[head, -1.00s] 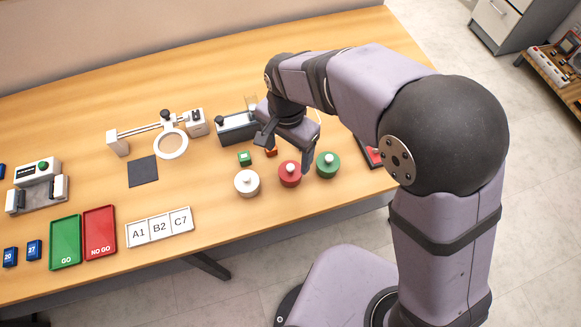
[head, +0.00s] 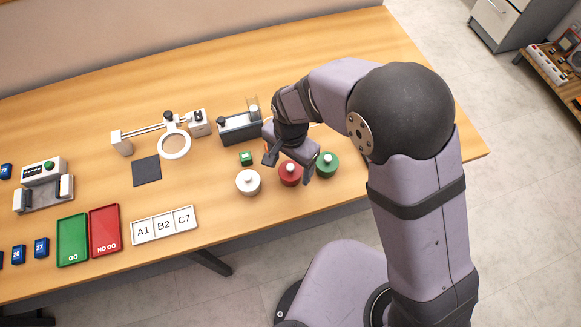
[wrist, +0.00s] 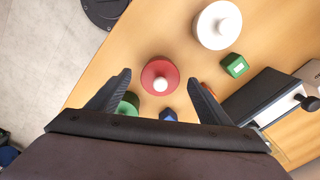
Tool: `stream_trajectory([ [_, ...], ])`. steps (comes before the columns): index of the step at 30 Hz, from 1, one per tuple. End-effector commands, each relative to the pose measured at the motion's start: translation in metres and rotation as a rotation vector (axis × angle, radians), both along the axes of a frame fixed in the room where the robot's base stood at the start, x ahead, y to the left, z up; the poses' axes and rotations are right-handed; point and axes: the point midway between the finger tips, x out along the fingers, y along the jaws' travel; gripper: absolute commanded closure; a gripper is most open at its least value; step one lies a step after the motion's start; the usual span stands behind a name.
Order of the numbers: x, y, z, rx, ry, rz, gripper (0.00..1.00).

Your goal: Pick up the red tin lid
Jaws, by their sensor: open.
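The red tin lid (head: 290,180) is round with a pale knob and sits on the bench between a white lid (head: 248,182) and a green lid (head: 327,165). In the wrist view the red lid (wrist: 152,70) lies between my fingertips, its knob facing the camera. My gripper (head: 289,168) is open and empty, pointing down over the red lid, one finger to each side in the picture. It also shows in the wrist view (wrist: 159,77). The fingers appear apart from the lid; I cannot tell their exact height above it.
A green block (head: 246,158) and a dark machine (head: 240,127) stand behind the lids. A blue piece (wrist: 168,115) shows near the gripper in the wrist view. Label cards (head: 163,225), a green tray (head: 73,240) and a red tray (head: 104,231) lie to the left.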

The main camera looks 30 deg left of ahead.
Motion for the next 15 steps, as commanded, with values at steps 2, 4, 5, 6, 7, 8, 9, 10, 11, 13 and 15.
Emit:
stream_trajectory([
  [2, 0.0, 0.0001, 0.0002, 0.0, 0.0, 0.0, 0.42],
  [4, 0.0, 0.0001, 0.0002, 0.0, 0.0, 0.0, 0.58],
  [5, 0.0, 0.0001, 0.0002, 0.0, 0.0, 0.0, 0.66],
  [6, 0.0, 0.0001, 0.0003, 0.0, 0.0, 0.0, 0.7],
  [7, 0.0, 0.0001, 0.0003, 0.0, 0.0, 0.0, 0.7],
  [8, 0.0, 0.0001, 0.0003, 0.0, 0.0, 0.0, 0.7],
  [9, 0.0, 0.0, 0.0003, 0.0, 0.0, 0.0, 0.71],
  [10, 0.0, 0.0001, 0.0004, 0.0, 0.0, 0.0, 0.71],
  [11, 0.0, 0.0001, 0.0004, 0.0, 0.0, 0.0, 0.71],
  [13, 0.0, 0.0001, 0.0004, 0.0, 0.0, 0.0, 0.71],
  [15, 0.0, 0.0002, 0.0005, 0.0, 0.0, 0.0, 0.71],
])
